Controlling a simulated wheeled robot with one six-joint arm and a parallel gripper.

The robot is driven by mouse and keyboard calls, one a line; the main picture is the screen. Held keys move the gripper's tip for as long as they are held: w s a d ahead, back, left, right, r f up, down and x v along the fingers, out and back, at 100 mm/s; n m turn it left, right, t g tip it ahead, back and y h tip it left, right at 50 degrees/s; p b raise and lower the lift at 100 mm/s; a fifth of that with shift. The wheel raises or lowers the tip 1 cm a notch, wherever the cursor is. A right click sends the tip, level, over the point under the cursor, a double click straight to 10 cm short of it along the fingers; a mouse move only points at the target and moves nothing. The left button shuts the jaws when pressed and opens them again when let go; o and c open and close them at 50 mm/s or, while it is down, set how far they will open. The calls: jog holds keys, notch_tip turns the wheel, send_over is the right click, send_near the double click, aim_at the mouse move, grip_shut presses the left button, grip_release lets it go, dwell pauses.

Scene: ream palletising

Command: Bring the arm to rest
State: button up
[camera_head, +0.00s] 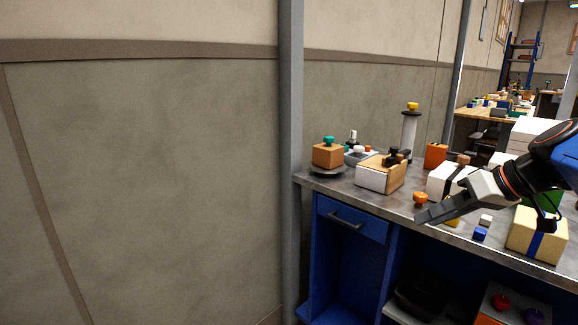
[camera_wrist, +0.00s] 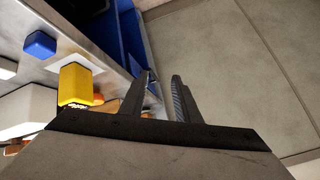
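My gripper (camera_head: 422,215) is at the right of the head view, over the front edge of the metal-topped bench (camera_head: 400,208), pointing left and slightly down. My arm (camera_head: 535,172) reaches in from the right edge, its wrist above the bench. In the wrist view my gripper's two dark fingers (camera_wrist: 162,76) stand apart with a gap between them. Nothing is held in the gap; the bench's blue front and the wall show beyond.
Near the gripper on the bench are an orange knob (camera_head: 420,198), a blue block (camera_head: 480,234) and a cream box with a blue band (camera_head: 528,232). A yellow block (camera_wrist: 76,84) shows in the wrist view. A grey post (camera_head: 291,150) stands at the bench's left end.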

jog(key=s+a+f+m+g+h, duration=0.1)
jog(key=s+f+h, duration=0.5)
jog(key=s+f, duration=0.9)
jog(key=shift+a+f+m+g, duration=0.3)
jog(key=shift+a+f+m, duration=0.2)
jog(key=shift+f+m, duration=0.55)
jog(key=shift+s+r, duration=0.1)
dwell(0.4)
